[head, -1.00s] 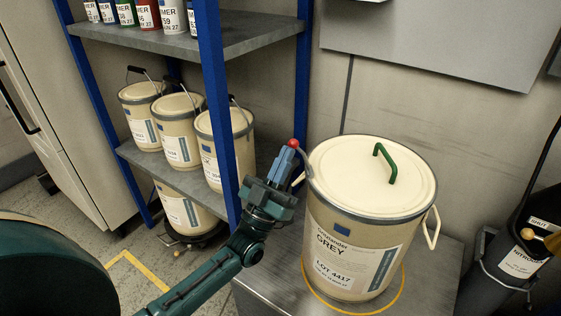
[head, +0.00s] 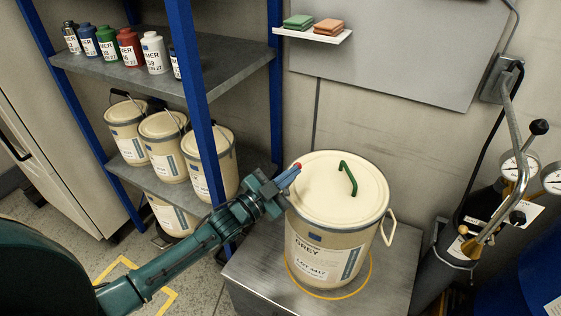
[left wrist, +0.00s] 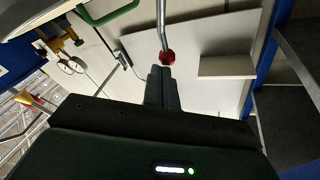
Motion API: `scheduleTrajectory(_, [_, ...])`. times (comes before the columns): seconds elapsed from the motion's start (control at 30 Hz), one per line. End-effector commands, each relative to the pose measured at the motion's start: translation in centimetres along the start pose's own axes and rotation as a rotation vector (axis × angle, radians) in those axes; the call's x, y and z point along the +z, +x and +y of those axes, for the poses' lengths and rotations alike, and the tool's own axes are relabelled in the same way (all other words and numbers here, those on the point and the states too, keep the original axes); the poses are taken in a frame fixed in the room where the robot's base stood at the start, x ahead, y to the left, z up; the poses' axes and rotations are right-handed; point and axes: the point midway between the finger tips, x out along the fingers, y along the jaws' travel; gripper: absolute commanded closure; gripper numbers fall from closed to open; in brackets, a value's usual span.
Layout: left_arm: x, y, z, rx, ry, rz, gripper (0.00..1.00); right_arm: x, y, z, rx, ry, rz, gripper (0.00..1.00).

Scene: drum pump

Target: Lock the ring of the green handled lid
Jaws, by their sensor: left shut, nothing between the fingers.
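The cream drum (head: 318,255) stands upright on a grey metal bench, with its cream lid (head: 325,180) seated on top. The lid has a green handle (head: 349,178), which also shows in the left wrist view (left wrist: 110,14). A grey ring (head: 372,216) runs around the lid's edge. Its lever has a red tip (head: 298,166) at the ring's left side. In the left wrist view, the grey lever (left wrist: 161,25) ends in the red tip (left wrist: 167,58) just past the fingertips. My left gripper (head: 291,175) is shut and empty beside this tip; contact is unclear. My right gripper is out of view.
A blue-framed shelf (head: 198,100) with several cream pails (head: 163,132) and bottles stands left of the drum. A gas cylinder (head: 445,265) with gauges stands at the right. A small wall shelf (head: 312,36) is behind. The bench (head: 262,275) is otherwise bare.

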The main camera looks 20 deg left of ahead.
Motion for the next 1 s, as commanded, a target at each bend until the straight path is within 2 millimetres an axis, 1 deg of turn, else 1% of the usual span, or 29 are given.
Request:
scheduleTrajectory(0.03, [-0.6, 0.5, -0.1, 0.024, 0.025, -0.030, 1.00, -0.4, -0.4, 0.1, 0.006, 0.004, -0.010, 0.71])
scheduleTrajectory(0.37, [0.2, 2.4, 1.9, 0.030, 0.028, -0.041, 1.00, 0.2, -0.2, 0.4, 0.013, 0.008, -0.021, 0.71])
scheduleTrajectory(0.6, [0.6, 3.6, 3.0, 0.030, 0.028, -0.041, 1.00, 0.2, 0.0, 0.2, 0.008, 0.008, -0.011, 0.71])
scheduleTrajectory(0.7, [0.7, 4.0, 3.3, 0.030, 0.027, -0.040, 1.00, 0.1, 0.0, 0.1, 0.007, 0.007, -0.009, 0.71])
scheduleTrajectory(1.0, [0.7, 4.0, 3.3, 0.029, 0.028, -0.040, 1.00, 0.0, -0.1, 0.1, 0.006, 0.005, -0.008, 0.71])
